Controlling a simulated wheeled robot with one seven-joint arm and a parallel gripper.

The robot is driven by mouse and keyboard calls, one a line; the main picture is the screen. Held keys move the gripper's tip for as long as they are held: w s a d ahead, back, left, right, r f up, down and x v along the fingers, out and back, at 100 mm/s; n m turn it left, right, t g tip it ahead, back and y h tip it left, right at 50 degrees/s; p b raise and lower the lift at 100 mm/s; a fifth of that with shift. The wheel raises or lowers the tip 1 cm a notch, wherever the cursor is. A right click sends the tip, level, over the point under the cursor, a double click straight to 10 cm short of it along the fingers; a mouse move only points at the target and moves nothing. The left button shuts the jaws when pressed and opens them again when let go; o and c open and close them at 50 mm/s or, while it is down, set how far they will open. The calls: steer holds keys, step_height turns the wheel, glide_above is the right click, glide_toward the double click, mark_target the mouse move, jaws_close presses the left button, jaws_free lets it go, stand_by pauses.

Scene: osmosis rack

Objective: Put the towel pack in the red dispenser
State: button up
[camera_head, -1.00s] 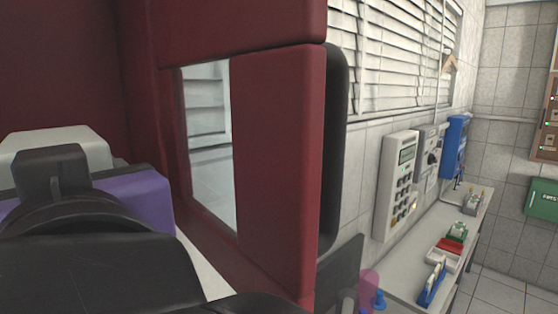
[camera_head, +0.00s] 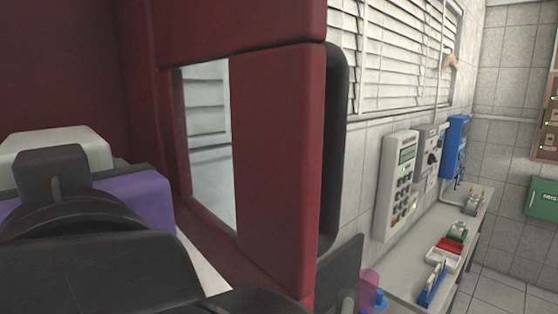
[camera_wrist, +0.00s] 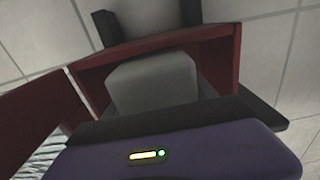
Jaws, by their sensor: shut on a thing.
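The red dispenser (camera_head: 278,170) fills much of the head view, with a clear window in its near side. The wrist view shows its red frame (camera_wrist: 205,37) open around the pale towel pack (camera_wrist: 155,85). The towel pack also shows in the head view (camera_head: 62,143), just beyond my purple and black gripper (camera_head: 140,197). In the wrist view my gripper (camera_wrist: 165,112) is shut on the pack, which sits within the red frame. The fingertips and the pack's underside are hidden, so I cannot tell whether the pack rests on the dispenser floor.
A tiled wall with a window blind (camera_head: 400,55) is at the right. A grey keypad unit (camera_head: 396,185) and a blue wall device (camera_head: 456,148) hang above a narrow bench (camera_head: 400,285) holding small trays. A red panel (camera_wrist: 40,120) stands left of the frame.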

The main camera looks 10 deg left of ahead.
steer(key=shift+w+a+f, duration=0.25)
steer(key=shift+w+a, duration=0.05)
steer(key=shift+a, duration=0.05)
stand_by(0.5)
steer(key=o, duration=1.8)
steer(key=shift+d, duration=0.1)
